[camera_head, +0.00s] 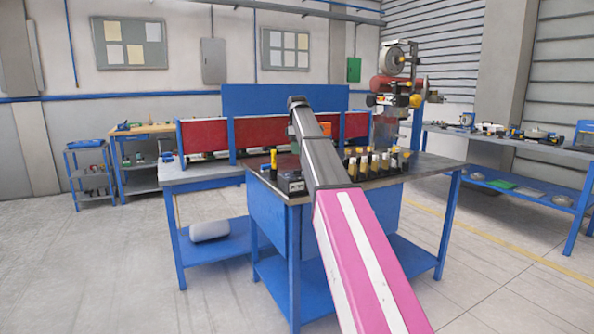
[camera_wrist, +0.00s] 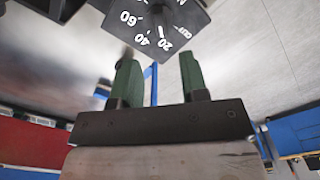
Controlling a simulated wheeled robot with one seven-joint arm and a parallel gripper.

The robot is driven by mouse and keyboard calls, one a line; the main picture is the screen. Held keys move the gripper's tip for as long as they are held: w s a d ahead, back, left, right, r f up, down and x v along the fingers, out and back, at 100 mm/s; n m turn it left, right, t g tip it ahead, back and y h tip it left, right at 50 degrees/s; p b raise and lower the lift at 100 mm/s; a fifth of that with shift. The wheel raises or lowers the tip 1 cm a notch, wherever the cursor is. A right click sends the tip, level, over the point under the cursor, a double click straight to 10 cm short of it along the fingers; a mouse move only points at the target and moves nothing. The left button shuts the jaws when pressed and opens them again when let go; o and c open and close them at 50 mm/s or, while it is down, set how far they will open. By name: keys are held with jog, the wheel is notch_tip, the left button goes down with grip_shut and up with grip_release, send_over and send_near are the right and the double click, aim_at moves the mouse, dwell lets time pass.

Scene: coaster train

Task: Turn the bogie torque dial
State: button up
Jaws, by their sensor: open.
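The torque dial (camera_wrist: 160,12) shows at the top edge of the wrist view, partly cut off. It sits on a dark panel (camera_wrist: 200,20) with white numbers 20, 40 and 60 around it. My gripper (camera_wrist: 159,60) has two green fingers, spread apart with nothing between them. The fingertips are below the dial in that picture and look apart from it. In the head view, a small dark box (camera_head: 291,184) with a light marked face stands at the left front of the workbench. My gripper cannot be made out clearly there, with my arm in front.
The blue-legged workbench (camera_head: 425,168) carries a row of yellow-and-black pieces (camera_head: 375,163) right of my arm and a yellow-handled tool (camera_head: 273,160) by the box. Red panels (camera_head: 205,136) stand behind. A machine (camera_head: 398,85) rises at the back right. Floor at left is clear.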

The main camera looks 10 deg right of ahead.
aim_at(298, 172)
notch_tip(298, 172, down, 9)
jog(key=shift+f, duration=0.15)
dwell(0.4)
grip_shut()
